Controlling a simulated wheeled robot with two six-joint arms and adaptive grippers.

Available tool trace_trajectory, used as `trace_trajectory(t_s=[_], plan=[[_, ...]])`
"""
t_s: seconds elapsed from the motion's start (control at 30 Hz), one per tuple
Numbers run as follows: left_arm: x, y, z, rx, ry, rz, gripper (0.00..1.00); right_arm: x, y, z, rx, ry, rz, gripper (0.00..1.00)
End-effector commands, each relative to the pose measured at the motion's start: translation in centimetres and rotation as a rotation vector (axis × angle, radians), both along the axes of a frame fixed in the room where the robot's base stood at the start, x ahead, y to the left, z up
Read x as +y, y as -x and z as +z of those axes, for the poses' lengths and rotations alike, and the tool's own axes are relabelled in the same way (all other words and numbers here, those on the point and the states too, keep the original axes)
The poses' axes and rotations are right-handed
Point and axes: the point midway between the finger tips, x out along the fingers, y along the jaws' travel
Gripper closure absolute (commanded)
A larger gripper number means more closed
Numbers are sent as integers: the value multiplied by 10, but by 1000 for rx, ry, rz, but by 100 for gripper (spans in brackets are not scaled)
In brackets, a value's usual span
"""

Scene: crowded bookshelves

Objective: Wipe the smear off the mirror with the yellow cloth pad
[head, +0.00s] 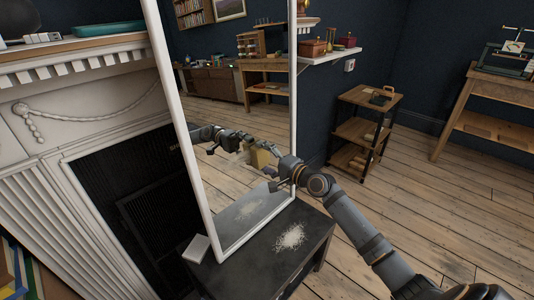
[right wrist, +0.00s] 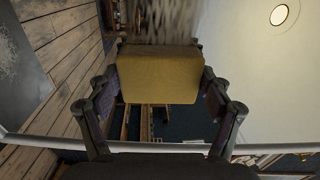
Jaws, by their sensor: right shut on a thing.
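The tall mirror (head: 262,185) in a white frame stands on a dark low table (head: 240,272). My right gripper (head: 278,170) comes in from the right in front of the glass. It is shut on the yellow cloth pad (head: 268,155), which also shows between the fingers in the right wrist view (right wrist: 160,80). The pad is close to the glass; I cannot tell if it touches. A grey-brown streaky smear (right wrist: 172,25) shows beyond the pad in the right wrist view. In the head view I cannot make it out clearly. My left gripper is not in view.
A white speckled patch (head: 290,238) lies on the low table, mirrored in the glass. A small white block (head: 196,249) sits at the mirror's left foot. A fireplace (head: 75,130) stands left. A shelf cart (head: 362,130) stands back right, with open floor around it.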

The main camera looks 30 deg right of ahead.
Motion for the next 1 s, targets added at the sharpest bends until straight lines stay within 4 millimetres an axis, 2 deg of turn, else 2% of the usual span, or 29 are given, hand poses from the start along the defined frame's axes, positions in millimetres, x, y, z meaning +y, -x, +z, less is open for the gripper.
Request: trace_trajectory(t_s=[0.03,0.2,0.53,0.8,1.0], plan=[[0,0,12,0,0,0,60,6,3,6,2,-7,3,46],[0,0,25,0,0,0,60,22,9,5,2,-6,3,46],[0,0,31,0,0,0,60,31,13,3,1,-4,2,46],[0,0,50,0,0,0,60,55,23,4,2,-6,2,46],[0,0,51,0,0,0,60,61,25,1,1,-2,1,46]])
